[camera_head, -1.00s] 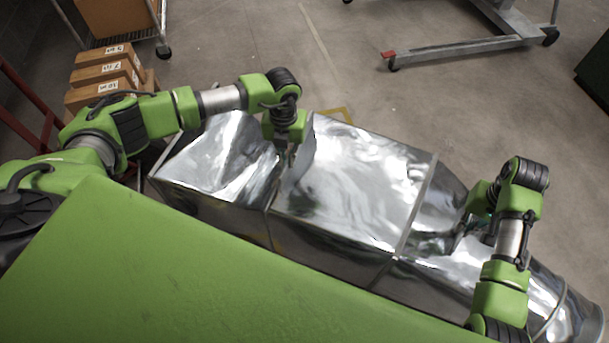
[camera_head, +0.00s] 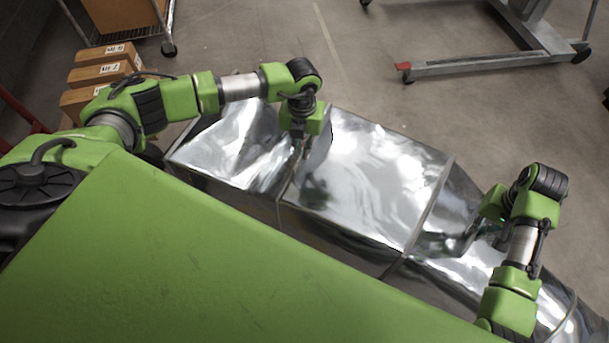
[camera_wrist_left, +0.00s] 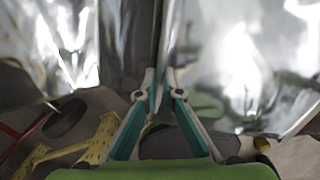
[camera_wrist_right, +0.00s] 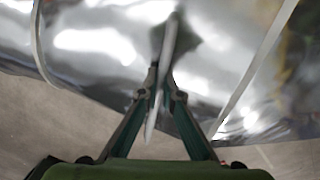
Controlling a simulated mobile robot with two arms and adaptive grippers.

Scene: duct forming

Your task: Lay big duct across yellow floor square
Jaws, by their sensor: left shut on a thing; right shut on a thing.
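The big duct (camera_head: 375,180) is shiny sheet metal with square sections, tapering to a round end at the lower right. My left gripper (camera_head: 299,148) is shut on a raised seam between two sections; the left wrist view shows its fingertips (camera_wrist_left: 159,75) pinching that seam. My right gripper (camera_head: 474,232) is shut on a metal edge near the tapered part, which also shows between its fingers in the right wrist view (camera_wrist_right: 161,80).
Cardboard boxes (camera_head: 101,75) and a wheeled rack (camera_head: 125,42) stand at the upper left. A grey wheeled stand (camera_head: 480,55) with a red tip is at the upper right. Bare concrete floor lies beyond the duct. My green body hides its near side.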

